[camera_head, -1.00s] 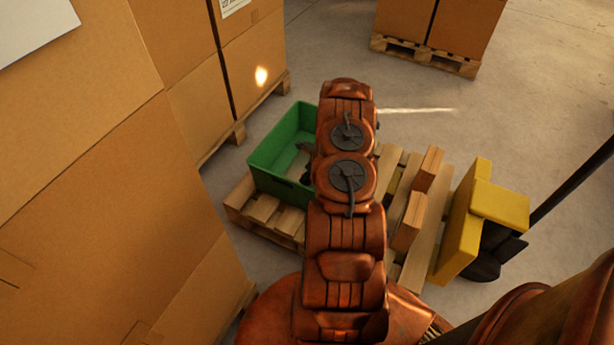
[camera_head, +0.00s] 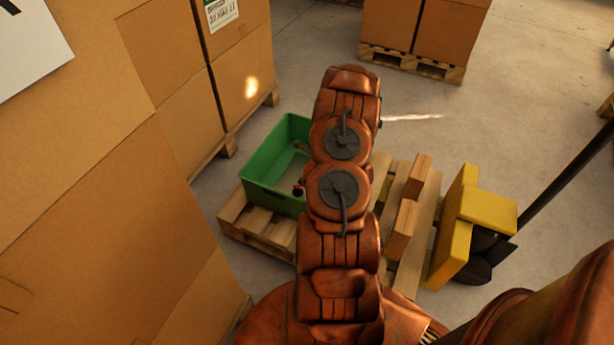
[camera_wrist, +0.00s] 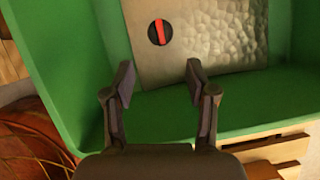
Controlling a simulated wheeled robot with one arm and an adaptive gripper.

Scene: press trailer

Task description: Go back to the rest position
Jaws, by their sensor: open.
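My gripper (camera_wrist: 158,84) is open and empty in the wrist view, with its two dark fingers apart. It is over the near side of the green crate (camera_wrist: 230,108). In the crate lies a pale, dimpled metal-looking piece with a round black knob (camera_wrist: 160,32) that has a red bar across it. The knob lies beyond the fingertips, apart from them. In the head view the green crate (camera_head: 262,158) stands on a wooden pallet (camera_head: 232,214).
Tall stacks of cardboard boxes (camera_head: 120,170) stand close on the left. A yellow piece of equipment (camera_head: 455,240) with a dark bar stands right of the pallet. More boxes (camera_head: 415,25) on a pallet stand at the back. The grey floor between is clear.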

